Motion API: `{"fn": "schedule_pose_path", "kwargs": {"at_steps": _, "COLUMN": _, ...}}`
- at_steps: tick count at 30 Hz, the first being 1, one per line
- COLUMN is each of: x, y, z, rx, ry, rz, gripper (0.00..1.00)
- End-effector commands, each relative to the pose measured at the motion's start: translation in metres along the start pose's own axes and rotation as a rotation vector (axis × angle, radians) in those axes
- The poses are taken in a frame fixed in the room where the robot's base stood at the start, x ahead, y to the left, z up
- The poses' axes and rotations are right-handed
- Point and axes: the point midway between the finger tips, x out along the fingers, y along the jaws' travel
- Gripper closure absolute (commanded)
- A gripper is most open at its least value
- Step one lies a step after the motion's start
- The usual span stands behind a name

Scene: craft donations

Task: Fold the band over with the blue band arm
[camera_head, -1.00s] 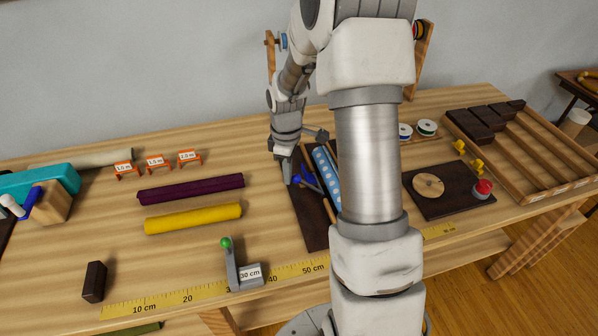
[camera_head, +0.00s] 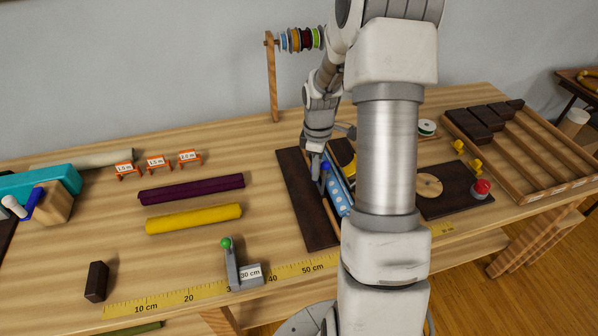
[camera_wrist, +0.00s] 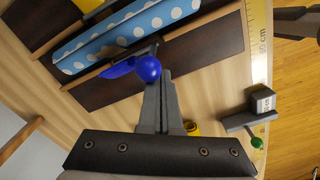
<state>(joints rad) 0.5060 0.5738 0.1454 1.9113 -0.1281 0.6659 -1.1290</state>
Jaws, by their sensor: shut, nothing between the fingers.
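A light blue polka-dot roll (camera_head: 338,192) lies on a dark board (camera_head: 301,205), partly hidden by my arm. It also shows in the wrist view (camera_wrist: 125,32). The blue band arm (camera_head: 325,172) stands beside the roll's left edge. In the wrist view its blue ball knob (camera_wrist: 149,68) and blue lever (camera_wrist: 118,69) are at my fingertips. My gripper (camera_wrist: 157,78) is shut and empty, its fingertips against or just behind the knob; I cannot tell if they touch. I cannot make out a separate band.
Purple (camera_head: 191,188) and yellow (camera_head: 194,218) rolls lie to the left. A grey stop with a green ball (camera_head: 226,243) stands by the yellow ruler (camera_head: 190,298). A dark board with a red button (camera_head: 481,187) and a slatted rack (camera_head: 530,160) are at right.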

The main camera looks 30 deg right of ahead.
Motion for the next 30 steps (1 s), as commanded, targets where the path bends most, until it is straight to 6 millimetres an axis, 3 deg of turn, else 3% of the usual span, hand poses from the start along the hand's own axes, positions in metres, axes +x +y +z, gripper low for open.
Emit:
{"fn": "schedule_pose_path", "kwargs": {"at_steps": 16, "x": -0.001, "y": 0.020, "z": 0.034, "rx": 0.001, "ry": 0.000, "rz": 0.000, "gripper": 1.00}}
{"fn": "schedule_pose_path", "kwargs": {"at_steps": 30, "x": -0.008, "y": 0.019, "z": 0.033, "rx": -0.001, "ry": 0.000, "rz": 0.001, "gripper": 1.00}}
